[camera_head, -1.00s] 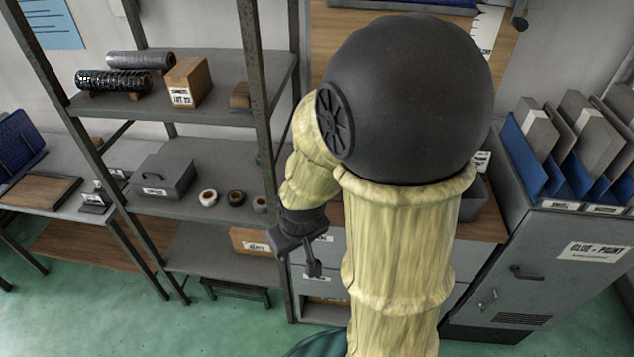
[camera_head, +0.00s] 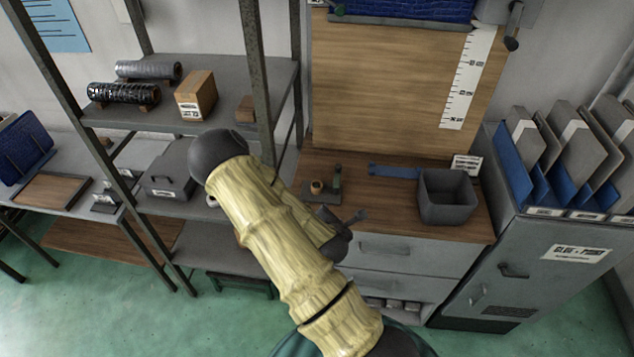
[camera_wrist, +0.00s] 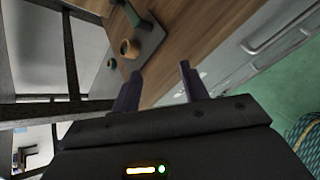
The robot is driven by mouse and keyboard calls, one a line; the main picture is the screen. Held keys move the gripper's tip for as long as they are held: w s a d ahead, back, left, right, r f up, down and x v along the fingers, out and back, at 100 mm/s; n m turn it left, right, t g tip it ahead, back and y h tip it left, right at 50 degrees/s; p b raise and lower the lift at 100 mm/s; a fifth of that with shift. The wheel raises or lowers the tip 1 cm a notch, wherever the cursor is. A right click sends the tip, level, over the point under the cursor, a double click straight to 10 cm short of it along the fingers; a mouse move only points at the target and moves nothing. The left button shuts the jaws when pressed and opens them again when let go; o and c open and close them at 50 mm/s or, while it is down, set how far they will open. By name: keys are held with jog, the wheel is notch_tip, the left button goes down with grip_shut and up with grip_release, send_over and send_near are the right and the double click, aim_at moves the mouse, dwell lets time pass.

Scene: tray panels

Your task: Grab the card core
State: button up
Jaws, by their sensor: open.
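A small tan ring, which looks like the card core (camera_head: 317,187), sits on a dark grey plate (camera_head: 322,198) on the wooden counter. In the wrist view the card core (camera_wrist: 127,48) shows its dark hole, at the upper left beyond my left finger. My gripper (camera_head: 342,215) is at the counter's front left, near the plate and apart from the core. In the wrist view my gripper (camera_wrist: 160,73) has its fingers spread, with only bare wood between them.
A small green upright thing (camera_head: 337,177) stands just right of the core. A grey open bin (camera_head: 447,197) and a blue strip (camera_head: 393,171) are farther right. The shelf post (camera_head: 259,90) rises left of the counter. Bare counter (camera_head: 385,205) lies between plate and bin.

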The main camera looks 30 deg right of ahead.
jog(key=r+n+t, duration=0.1)
jog(key=n, duration=0.3)
jog(key=r+n+t+y+p, duration=0.1)
jog(key=n, duration=0.2)
jog(key=w+n+t+y+p, duration=0.1)
jog(key=n, duration=0.3)
jog(key=shift+a+r+n+t, duration=0.3)
jog(key=shift+r, duration=0.1)
jog(key=b, duration=0.2)
jog(key=w+b, duration=0.1)
jog(key=b, duration=0.2)
jog(key=shift+w+f, duration=0.25)
jog(key=shift+f, duration=0.15)
jog(key=b, duration=0.3)
jog(key=shift+w+d+f, duration=0.15)
jog(key=shift+w, duration=0.15)
jog(key=b, duration=0.3)
jog(key=shift+d+f+b, duration=0.15)
jog(key=shift+b, duration=0.15)
